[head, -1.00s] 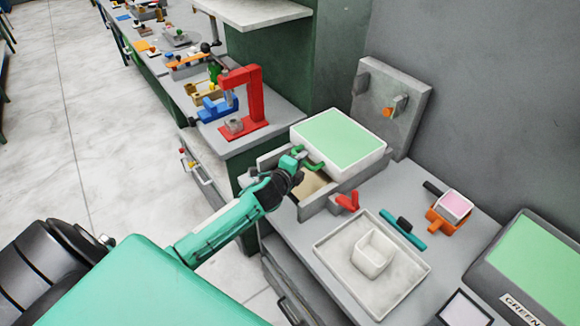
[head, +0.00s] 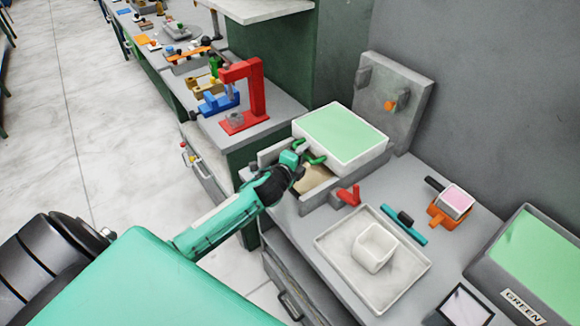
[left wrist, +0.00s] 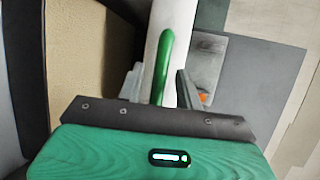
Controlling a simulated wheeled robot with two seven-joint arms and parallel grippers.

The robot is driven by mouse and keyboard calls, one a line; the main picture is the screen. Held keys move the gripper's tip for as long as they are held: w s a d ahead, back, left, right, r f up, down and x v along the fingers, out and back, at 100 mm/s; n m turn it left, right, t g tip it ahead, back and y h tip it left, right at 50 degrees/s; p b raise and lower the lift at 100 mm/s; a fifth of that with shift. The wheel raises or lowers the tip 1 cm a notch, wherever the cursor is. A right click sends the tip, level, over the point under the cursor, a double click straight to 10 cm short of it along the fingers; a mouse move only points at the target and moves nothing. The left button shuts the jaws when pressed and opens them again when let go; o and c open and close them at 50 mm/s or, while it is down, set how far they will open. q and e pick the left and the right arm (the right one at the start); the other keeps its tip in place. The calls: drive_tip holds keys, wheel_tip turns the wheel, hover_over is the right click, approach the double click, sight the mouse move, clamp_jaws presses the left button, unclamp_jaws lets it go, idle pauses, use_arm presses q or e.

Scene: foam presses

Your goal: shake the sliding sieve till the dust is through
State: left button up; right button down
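The sliding sieve (head: 345,141) is a white-framed box with a pale green top. It sits over a grey-walled bed with a beige floor (head: 312,181). A green handle (head: 316,161) is on its near left side. My left gripper (head: 300,155) is at this handle. In the left wrist view the green handle (left wrist: 163,65) lies between the two fingers (left wrist: 160,88), with gaps at both sides, so the gripper looks open. The white side of the sieve (left wrist: 178,30) shows behind it. I see no dust for certain. My right gripper is not in view.
A red clip (head: 349,194) stands beside the bed. A tray (head: 330,243) holds a white cup (head: 373,248). Nearby are a teal bar-shaped tool (head: 404,226), an orange holder (head: 445,217) and a "GREEN" bin (head: 522,305). A red press (head: 257,95) stands on the neighbouring bench.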

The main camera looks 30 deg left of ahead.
use_arm(q)
drive_tip(key=s+r+b, duration=0.2)
drive_tip(key=s, duration=1)
drive_tip(key=shift+r+b, duration=0.15)
drive_tip(key=shift+b, duration=0.25)
drive_tip(key=shift+s, duration=0.1)
